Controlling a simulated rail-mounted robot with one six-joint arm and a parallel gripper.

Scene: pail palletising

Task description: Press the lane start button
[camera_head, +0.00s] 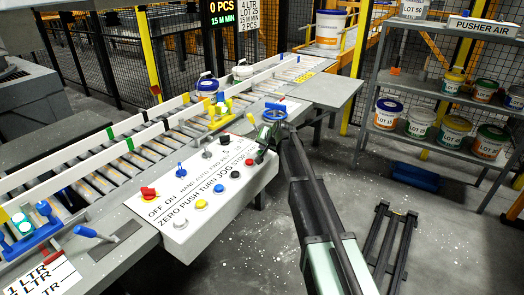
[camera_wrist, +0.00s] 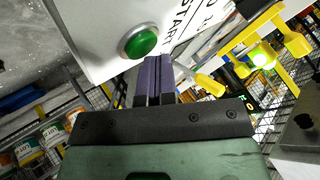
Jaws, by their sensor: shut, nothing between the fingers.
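The lane start button is a green dome in a metal ring (camera_wrist: 139,42), beside the word START on a pale panel in the wrist view. My gripper (camera_wrist: 156,66) is shut and empty, its two purple-grey fingers together just below and right of the button in the picture. Whether the fingertips touch the panel cannot be told; they do not cover the button. In the head view my gripper (camera_head: 261,154) is over the far right end of the white control panel (camera_head: 222,211), and the green button is not clearly seen there.
The panel also carries a red button (camera_head: 249,162), a black button (camera_head: 235,174), a blue button (camera_head: 219,188), a yellow button (camera_head: 200,204) and a red rotary switch (camera_head: 148,193). A roller conveyor (camera_head: 130,160) runs behind it. A shelf of pails (camera_head: 445,110) stands right.

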